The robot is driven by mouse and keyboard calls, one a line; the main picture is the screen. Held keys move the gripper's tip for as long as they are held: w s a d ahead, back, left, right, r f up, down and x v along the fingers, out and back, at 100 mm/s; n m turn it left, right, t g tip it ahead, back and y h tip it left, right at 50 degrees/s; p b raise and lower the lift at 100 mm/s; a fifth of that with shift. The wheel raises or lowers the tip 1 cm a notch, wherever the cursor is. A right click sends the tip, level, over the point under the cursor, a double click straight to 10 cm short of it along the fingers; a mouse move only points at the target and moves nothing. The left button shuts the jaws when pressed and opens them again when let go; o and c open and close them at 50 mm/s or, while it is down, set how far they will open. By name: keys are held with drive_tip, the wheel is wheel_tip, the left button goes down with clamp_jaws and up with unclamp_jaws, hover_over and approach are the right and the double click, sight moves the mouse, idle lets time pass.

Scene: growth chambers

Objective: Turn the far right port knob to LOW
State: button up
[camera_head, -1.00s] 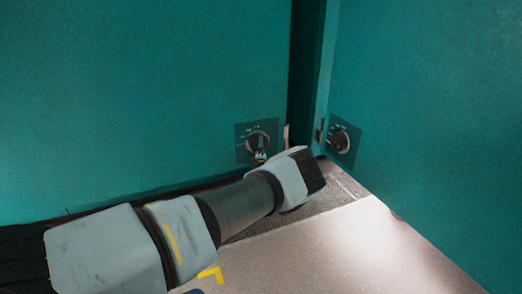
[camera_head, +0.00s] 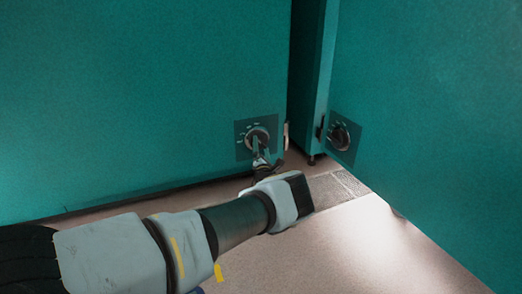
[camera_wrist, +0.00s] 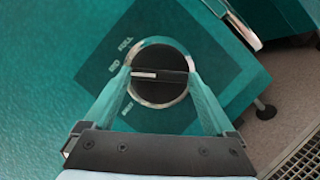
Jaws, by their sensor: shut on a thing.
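A round black knob (camera_wrist: 160,85) with a silver ring sits on a dark square plate on a teal cabinet front. It also shows in the head view (camera_head: 257,138), low on the left cabinet. In the wrist view its white pointer mark lies toward picture left, just below the label reading MID; FULL is above that, and a label at lower left is too small to read surely. My gripper (camera_wrist: 159,74) is shut on the knob, one finger on each side. It also shows in the head view (camera_head: 262,155).
A second similar knob (camera_head: 340,137) is on the right cabinet (camera_head: 430,110). A narrow gap separates the cabinets. A pale metal handle (camera_wrist: 235,22) is close to the right of the gripped knob. The floor (camera_head: 350,245) is open, with a grate (camera_head: 330,190) near the gap.

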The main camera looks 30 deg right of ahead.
drive_tip(key=shift+d+f+n+t+y+b, duration=0.1)
drive_tip(key=shift+n+t+y+b, duration=0.5)
drive_tip(key=shift+n, duration=0.8)
drive_tip(key=shift+d+f+n+t+y+b, duration=0.1)
drive_tip(key=shift+n+t+y+b, duration=0.25)
drive_tip(key=shift+n+b, duration=0.75)
drive_tip(key=shift+n, duration=0.5)
drive_tip(key=o, duration=1.1)
drive_tip(key=shift+c, duration=0.2)
drive_tip(key=shift+r+p, duration=0.1)
drive_tip(key=shift+p, duration=0.2)
drive_tip(key=shift+s+a+p, duration=0.15)
drive_tip(key=shift+s+p, duration=0.15)
drive_tip(key=shift+s, duration=0.25)
drive_tip(key=p+v, duration=0.3)
drive_tip(key=v, duration=0.7)
drive_tip(key=shift+w+f, duration=0.15)
drive_tip(key=shift+f, duration=0.15)
